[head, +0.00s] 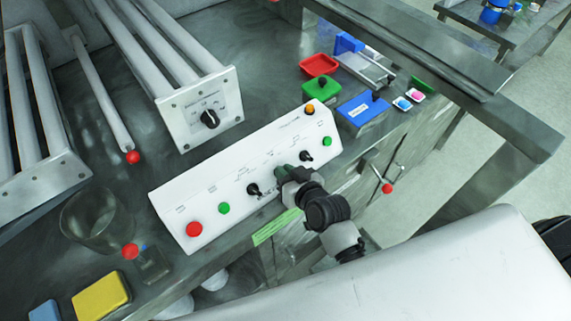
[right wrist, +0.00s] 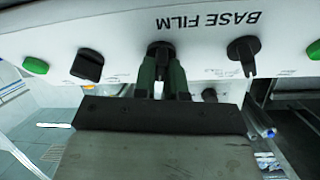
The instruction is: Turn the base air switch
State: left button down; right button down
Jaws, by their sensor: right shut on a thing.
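A long white control panel (head: 245,180) lies across the bench in the head view, with several black rotary switches and coloured buttons. My right gripper (head: 284,172) is at the panel's middle switch. In the right wrist view, the green fingers of this gripper (right wrist: 161,75) are shut around the black middle switch (right wrist: 160,48), one on each side. Upside-down "BASE FILM" lettering is beside it. Another black switch (right wrist: 88,65) is on one side and a further one (right wrist: 242,52) on the other. The small labels are too blurred to tell which is base air. My left gripper is not in view.
A red button (head: 194,229) and a green button (head: 224,208) sit at the panel's left end. An orange button (head: 309,108) is at its right end. A glass beaker (head: 96,220) is at left.

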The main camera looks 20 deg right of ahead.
jog(key=shift+m+h+p, duration=0.7)
jog(key=shift+m+p, duration=0.8)
jog(key=shift+m, duration=0.5)
jog(key=c, duration=1.2)
grip_release()
jog(key=shift+w, duration=0.15)
jog(key=shift+f, duration=0.1)
jog(key=b+v, duration=0.1)
jog(key=v, duration=0.9)
jog(key=shift+s+d, duration=0.1)
jog(key=shift+s, duration=0.25)
